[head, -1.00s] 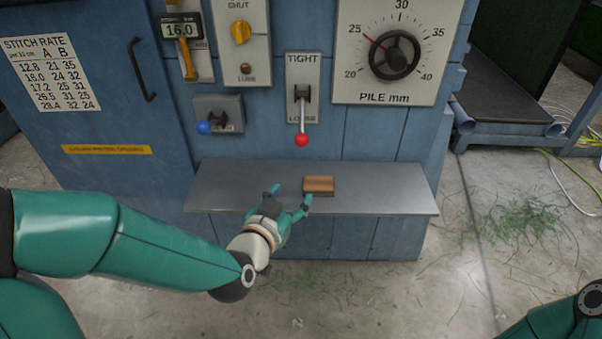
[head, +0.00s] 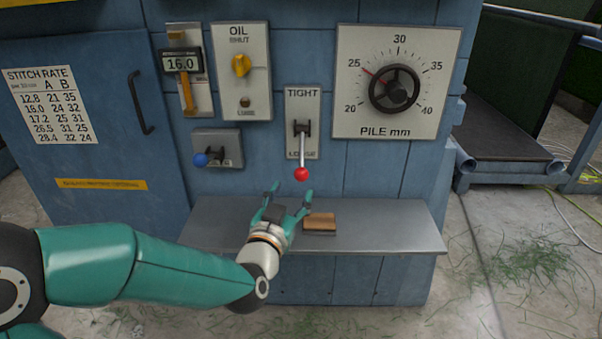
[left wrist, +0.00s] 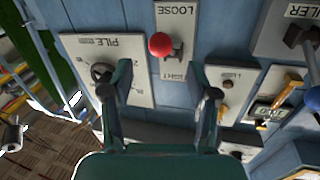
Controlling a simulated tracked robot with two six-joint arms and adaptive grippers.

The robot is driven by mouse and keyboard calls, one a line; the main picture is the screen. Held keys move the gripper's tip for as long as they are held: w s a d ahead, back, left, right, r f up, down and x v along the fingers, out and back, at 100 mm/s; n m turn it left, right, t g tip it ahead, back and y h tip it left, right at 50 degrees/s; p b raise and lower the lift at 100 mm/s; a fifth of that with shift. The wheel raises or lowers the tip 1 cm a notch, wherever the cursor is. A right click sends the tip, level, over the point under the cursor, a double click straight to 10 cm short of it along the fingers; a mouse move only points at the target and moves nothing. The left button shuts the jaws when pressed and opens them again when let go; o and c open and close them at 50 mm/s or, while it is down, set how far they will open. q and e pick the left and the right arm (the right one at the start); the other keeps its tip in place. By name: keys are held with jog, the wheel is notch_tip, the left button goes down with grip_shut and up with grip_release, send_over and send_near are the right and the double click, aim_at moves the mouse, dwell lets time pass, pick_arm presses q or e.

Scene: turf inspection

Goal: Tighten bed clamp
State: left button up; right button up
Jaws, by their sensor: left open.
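The clamp lever is a metal rod with a red ball knob (head: 302,174) on a grey plate (head: 292,96) marked TIGHT at the top and LOOSE at the bottom. The lever hangs down at the LOOSE end. My left gripper (head: 289,192) is open and empty, just below and slightly left of the knob in the head view. In the left wrist view the red knob (left wrist: 160,44) shows beyond and between the two spread fingers (left wrist: 162,92), apart from them; that view is turned over. My right gripper is not in view.
A grey shelf (head: 390,228) juts out below the lever, with a brown wooden block (head: 320,223) close to my gripper. A blue-knobbed lever (head: 201,160), an oil panel with a yellow knob (head: 241,66) and a pile dial (head: 395,89) flank the clamp plate.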

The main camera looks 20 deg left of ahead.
aim_at(299, 178)
pick_arm(q)
jog(key=w, duration=0.8)
jog(key=shift+w+a+b, duration=0.15)
jog(key=shift+b, duration=0.2)
grip_shut()
